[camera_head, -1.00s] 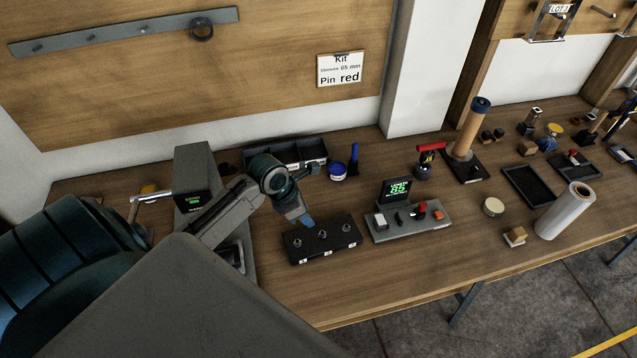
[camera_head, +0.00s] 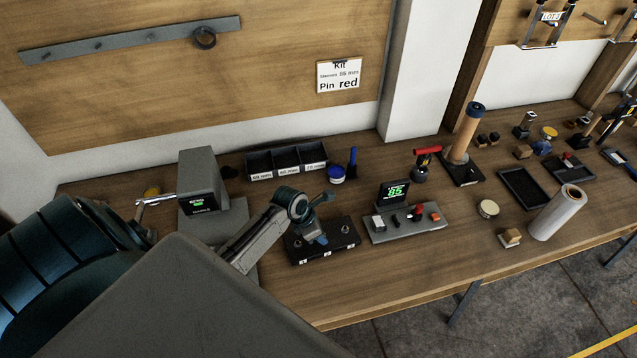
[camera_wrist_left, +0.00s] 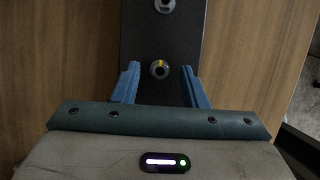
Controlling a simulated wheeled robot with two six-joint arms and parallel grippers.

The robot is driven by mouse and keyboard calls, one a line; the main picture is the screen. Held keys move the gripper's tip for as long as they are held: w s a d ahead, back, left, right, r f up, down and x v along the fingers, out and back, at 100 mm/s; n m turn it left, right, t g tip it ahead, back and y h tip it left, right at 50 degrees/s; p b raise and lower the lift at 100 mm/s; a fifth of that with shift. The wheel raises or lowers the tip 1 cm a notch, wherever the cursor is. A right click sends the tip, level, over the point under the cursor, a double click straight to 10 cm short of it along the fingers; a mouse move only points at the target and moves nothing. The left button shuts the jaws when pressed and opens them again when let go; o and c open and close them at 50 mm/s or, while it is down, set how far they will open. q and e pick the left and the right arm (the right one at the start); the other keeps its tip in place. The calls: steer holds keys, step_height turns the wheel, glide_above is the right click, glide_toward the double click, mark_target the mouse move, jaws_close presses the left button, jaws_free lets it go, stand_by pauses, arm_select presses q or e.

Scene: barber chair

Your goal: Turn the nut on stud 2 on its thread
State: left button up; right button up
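A black block (camera_head: 335,250) with three studs in a row sits near the bench's front edge, small white labels on its front face. The right stud with its nut (camera_head: 345,230) and the left stud (camera_head: 298,243) show; my left gripper (camera_head: 319,239) covers the middle one. In the left wrist view, a metal nut with a yellow mark (camera_wrist_left: 160,69) lies between the spread blue fingertips of my left gripper (camera_wrist_left: 160,72), with a gap on either side. Another nut (camera_wrist_left: 165,5) shows at the top edge. My right gripper is not in view.
A grey panel with a green display (camera_head: 405,225) stands just right of the block. The bench front (camera_head: 350,290) is bare.

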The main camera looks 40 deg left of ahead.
arm_select(q)
steer(key=c, duration=0.6)
jaws_close()
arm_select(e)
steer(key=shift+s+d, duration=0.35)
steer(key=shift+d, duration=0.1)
arm_select(q)
steer(key=shift+a+m, duration=0.1)
steer(key=shift+m, duration=0.3)
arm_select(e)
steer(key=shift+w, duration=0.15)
